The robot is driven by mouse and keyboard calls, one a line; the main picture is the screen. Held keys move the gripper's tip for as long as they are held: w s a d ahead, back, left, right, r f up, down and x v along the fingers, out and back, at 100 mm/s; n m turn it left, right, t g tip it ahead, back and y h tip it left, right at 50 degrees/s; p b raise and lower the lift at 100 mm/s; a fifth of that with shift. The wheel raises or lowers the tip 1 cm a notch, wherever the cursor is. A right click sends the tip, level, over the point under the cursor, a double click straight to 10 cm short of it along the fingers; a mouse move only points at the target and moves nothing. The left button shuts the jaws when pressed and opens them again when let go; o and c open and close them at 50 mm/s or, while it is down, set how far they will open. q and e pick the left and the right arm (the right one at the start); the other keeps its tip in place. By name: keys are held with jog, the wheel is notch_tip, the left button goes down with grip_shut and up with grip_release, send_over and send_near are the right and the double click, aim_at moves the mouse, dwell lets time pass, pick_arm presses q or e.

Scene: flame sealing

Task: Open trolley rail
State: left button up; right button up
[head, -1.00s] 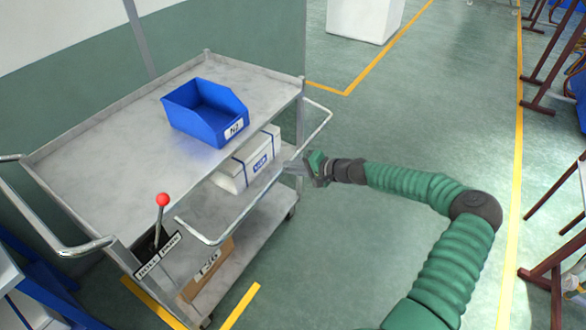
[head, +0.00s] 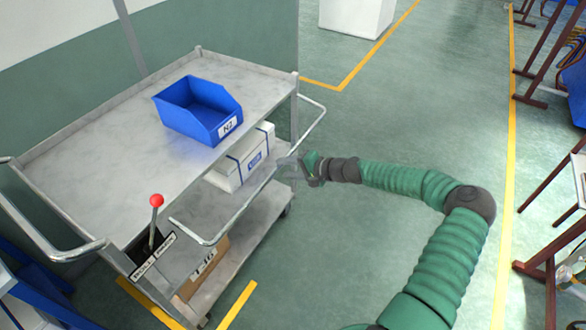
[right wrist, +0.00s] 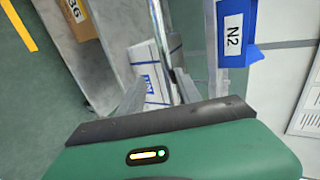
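The grey metal trolley (head: 95,150) stands on the left in the head view. Its loop-shaped rail (head: 237,216) sticks out from the right side, sloping above the lower shelf. My right gripper (head: 285,166) is at the middle of this rail, coming from the right. In the right wrist view, its two fingers (right wrist: 160,97) are apart, with the rail (right wrist: 160,28) running between them. It appears open around the rail; contact is not clear. A lever with a red knob (head: 156,200) rises from a labelled plate at the trolley's near corner. My left gripper is not in view.
A blue bin (head: 192,112) stands on the trolley top. A white box (head: 238,165) and a cardboard box (head: 204,266) sit below. A second handle (head: 50,242) is at the trolley's left end. The floor to the right is clear up to the racks.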

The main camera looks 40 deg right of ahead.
jog(key=p+v, duration=0.1)
jog(key=v, duration=1.5)
jog(key=shift+s, duration=0.35)
jog(key=s+a+f+n+g+p, duration=0.1)
jog(key=s+a+f+n+g, duration=0.2)
jog(key=a, duration=0.7)
jog(key=s+a+f+n+g+p, duration=0.1)
jog(key=a+f+n+g, duration=0.4)
jog(key=a, duration=0.4)
jog(key=s+a+r+n+g+h+p, duration=0.1)
jog(key=s+a+r+n+h+p, duration=0.1)
jog(key=s+a+r+n+h, duration=0.3)
jog(key=s+a+r, duration=0.3)
jog(key=r, duration=0.1)
jog(key=shift+r+p, duration=0.2)
jog(key=shift+p, duration=0.15)
jog(key=shift+s+a, duration=0.2)
jog(key=shift+a, duration=0.1)
